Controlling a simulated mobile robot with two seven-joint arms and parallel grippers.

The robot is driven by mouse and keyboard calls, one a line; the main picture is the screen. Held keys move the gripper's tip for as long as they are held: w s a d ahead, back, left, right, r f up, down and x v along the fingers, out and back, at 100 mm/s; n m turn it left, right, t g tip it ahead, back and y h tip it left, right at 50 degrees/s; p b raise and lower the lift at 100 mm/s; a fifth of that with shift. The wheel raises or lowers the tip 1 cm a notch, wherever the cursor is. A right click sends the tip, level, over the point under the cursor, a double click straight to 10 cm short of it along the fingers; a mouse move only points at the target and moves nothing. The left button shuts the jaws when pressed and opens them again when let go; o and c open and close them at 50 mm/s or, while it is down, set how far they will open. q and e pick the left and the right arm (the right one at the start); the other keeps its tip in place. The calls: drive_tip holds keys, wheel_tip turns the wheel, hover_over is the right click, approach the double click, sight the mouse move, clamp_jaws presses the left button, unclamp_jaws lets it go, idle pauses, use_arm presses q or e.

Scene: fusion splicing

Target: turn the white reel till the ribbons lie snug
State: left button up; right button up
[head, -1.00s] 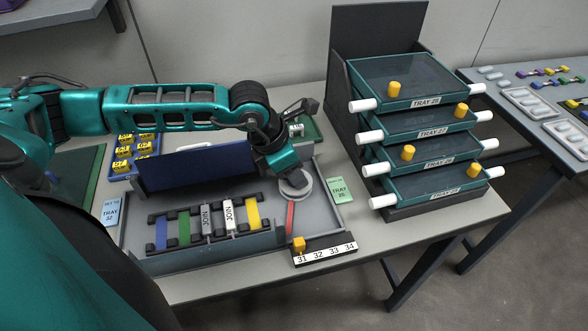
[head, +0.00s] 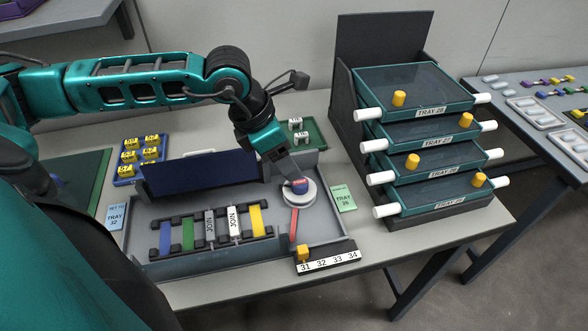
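The white reel (head: 308,197) sits at the right end of the grey open tray (head: 335,228), with a small blue and red piece (head: 300,186) on top of its centre. A red ribbon (head: 293,226) runs from the reel toward the front of the tray. Blue (head: 165,238), green (head: 188,234) and yellow (head: 256,220) ribbons lie across dark holders left of it, with labelled JOIN pieces (head: 234,224) between them. My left gripper (head: 295,180) points down over the reel, its grey fingers at the centre piece. Whether they grip it cannot be told. My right gripper is out of view.
A raised dark blue lid (head: 200,172) stands behind the ribbons. A strip marked 31 to 34 (head: 328,262) with a yellow peg (head: 304,254) lies at the front right. A rack of stacked trays (head: 415,75) stands to the right. Yellow labelled blocks (head: 130,157) sit behind left.

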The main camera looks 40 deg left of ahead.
use_arm(q)
drive_tip(key=v, duration=0.5)
drive_tip(key=shift+r, duration=0.1)
idle(0.4)
